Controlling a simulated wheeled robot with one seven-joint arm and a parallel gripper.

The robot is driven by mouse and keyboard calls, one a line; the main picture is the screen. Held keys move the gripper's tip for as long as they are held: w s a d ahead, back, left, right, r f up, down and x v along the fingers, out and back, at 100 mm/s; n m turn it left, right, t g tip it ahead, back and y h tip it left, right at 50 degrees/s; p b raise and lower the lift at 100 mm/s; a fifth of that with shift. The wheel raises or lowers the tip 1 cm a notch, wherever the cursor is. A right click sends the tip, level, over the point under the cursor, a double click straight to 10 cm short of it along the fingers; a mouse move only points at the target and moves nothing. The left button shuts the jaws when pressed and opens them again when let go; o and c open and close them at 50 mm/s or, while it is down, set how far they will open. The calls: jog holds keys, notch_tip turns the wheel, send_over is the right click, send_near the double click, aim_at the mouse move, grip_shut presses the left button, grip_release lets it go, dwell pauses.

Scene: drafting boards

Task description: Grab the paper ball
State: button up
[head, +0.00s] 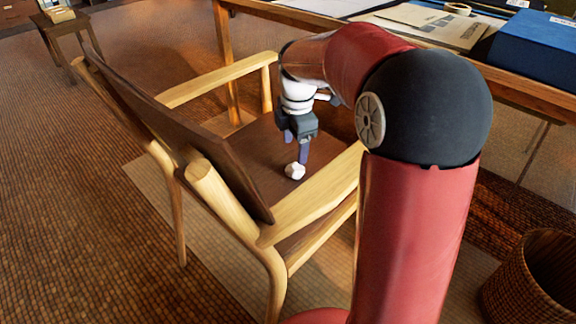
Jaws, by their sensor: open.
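The paper ball (295,171) is small, white and crumpled. It lies on the dark brown seat (262,150) of a wooden armchair. My gripper (296,150) points down just above the ball, with its fingers apart and nothing held. One dark finger reaches down close to the ball's right side; the other shows higher on the left. I cannot tell whether a finger touches the ball. My red arm covers the right part of the chair.
The chair's pale armrests (222,80) and dark backrest (170,125) surround the seat. A wooden table (505,83) behind carries papers, a tape roll (457,9) and a blue box (540,47). A wicker basket (525,285) stands at lower right.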

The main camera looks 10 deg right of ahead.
aim_at(295, 165)
notch_tip(295, 165, down, 8)
jog(key=shift+r+b, duration=0.15)
jog(key=shift+b, duration=0.75)
jog(key=c, duration=1.1)
